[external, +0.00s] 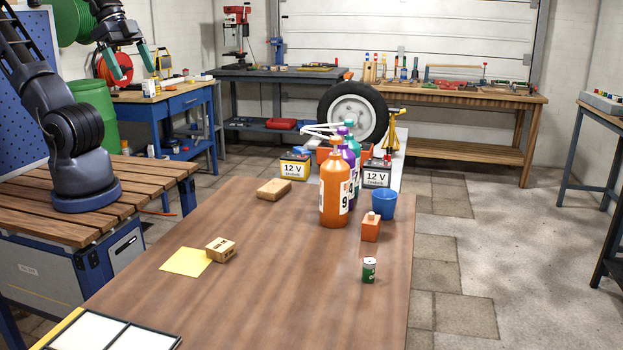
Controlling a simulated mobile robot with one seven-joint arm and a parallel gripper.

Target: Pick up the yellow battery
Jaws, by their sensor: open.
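The yellow battery (294,168), a box marked "12 V" with yellow and dark parts, is near the far left end of the brown table. I cannot tell whether it rests on the table or just behind its far edge. A similar pale grey battery (376,175) marked "12 V" is to its right, partly hidden by the bottles. My gripper (130,64) is at the upper left, high up and far to the left of the yellow battery. Its teal fingers point down and are apart, with nothing seen held between them.
The brown table (260,290) holds an orange bottle (334,190), with purple and green bottles behind it. A blue cup (384,204), orange block (371,228), green can (369,270), cardboard box (220,250) and tan block (274,190) stand apart. The table's middle is clear.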

